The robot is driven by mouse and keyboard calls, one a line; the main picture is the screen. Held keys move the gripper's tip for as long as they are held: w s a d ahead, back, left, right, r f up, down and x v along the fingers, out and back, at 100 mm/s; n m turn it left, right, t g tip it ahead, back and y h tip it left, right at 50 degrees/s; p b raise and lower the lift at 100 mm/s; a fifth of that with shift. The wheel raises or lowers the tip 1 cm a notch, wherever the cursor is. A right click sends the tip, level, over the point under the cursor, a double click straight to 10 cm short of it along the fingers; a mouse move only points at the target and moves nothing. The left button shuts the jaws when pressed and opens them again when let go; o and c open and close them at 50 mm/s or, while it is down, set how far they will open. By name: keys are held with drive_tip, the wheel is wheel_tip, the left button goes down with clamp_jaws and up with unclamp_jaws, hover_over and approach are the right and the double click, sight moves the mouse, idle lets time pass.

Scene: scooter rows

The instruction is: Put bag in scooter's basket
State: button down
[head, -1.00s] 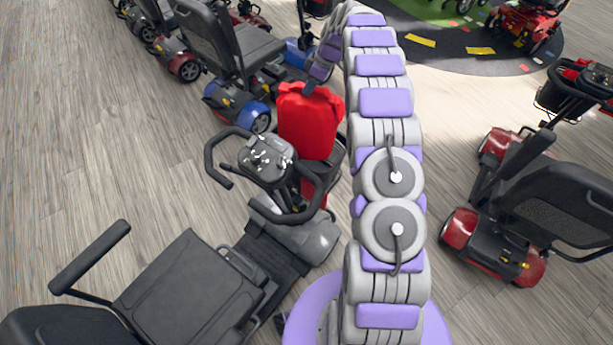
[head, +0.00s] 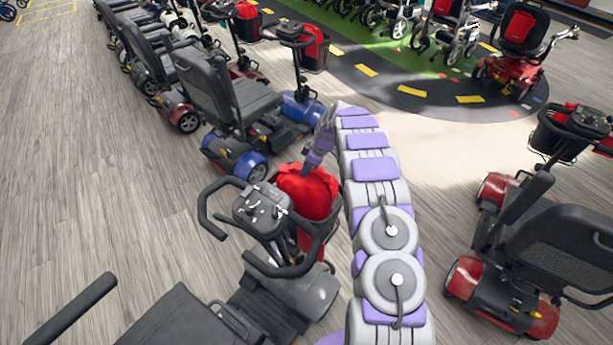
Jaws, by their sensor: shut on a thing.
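A red bag (head: 308,192) is at the front of the nearest scooter (head: 283,285), just beyond its handlebars. The bag sits in or at the top of the dark front basket (head: 331,222), whose rim shows only at the bag's side; how deep it sits is hard to tell. My gripper (head: 307,168) comes down from above and is shut on the top of the bag. Its fingertips are small and partly lost against the red cloth. The scooter's control panel (head: 262,208) and handlebars stand this side of the bag.
A row of scooters (head: 225,85) stands beyond and to the left. A red and black scooter (head: 530,245) stands to the right. Grey wooden floor (head: 110,190) is clear on the left. A dark track with yellow marks (head: 410,90) lies at the back.

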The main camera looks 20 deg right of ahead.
sight(305, 195)
wheel_tip(305, 195, down, 4)
drive_tip(key=shift+r+b, duration=0.15)
drive_tip(key=shift+b, duration=0.15)
drive_tip(key=shift+s+r, duration=0.1)
drive_tip(key=c, duration=0.9)
unclamp_jaws()
